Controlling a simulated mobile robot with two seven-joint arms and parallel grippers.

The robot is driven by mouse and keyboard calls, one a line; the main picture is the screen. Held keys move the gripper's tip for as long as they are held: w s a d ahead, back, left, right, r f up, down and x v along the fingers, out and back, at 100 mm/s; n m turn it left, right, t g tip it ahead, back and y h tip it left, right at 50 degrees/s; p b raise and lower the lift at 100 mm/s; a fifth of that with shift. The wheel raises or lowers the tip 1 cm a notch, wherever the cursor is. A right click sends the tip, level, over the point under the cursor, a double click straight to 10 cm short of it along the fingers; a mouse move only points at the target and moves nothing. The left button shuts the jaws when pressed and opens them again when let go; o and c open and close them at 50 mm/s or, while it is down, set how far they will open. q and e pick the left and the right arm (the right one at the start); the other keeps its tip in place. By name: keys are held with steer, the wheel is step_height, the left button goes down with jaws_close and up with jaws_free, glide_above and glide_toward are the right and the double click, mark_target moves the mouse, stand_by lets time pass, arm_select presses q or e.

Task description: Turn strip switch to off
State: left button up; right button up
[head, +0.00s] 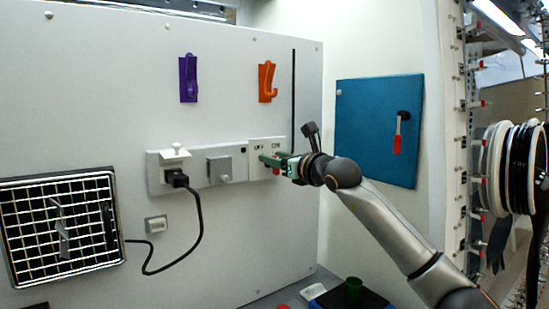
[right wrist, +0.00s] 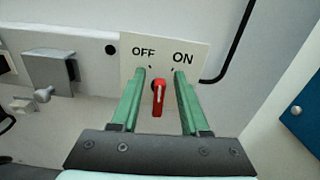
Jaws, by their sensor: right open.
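The strip switch is a red rotary handle (right wrist: 158,97) on a white plate (right wrist: 165,52) marked OFF on the left and ON on the right. The handle hangs roughly downward below the two marks; which mark it is set to I cannot tell. In the head view the plate (head: 256,147) sits at the right end of the wall strip, with the handle mostly hidden by my gripper. My right gripper (right wrist: 160,73) is open, its green fingers on either side of the handle with gaps showing. It also shows in the head view (head: 268,159). My left gripper is out of view.
The strip (head: 195,172) also carries a grey covered box (head: 220,170) and a black plug (head: 177,180) with a hanging cord. A barred vent (head: 62,222) is at left. Purple (head: 188,78) and orange (head: 267,82) hooks are above. A blue panel (head: 370,125) is at right.

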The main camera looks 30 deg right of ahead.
jaws_close()
stand_by(0.3)
stand_by(0.3)
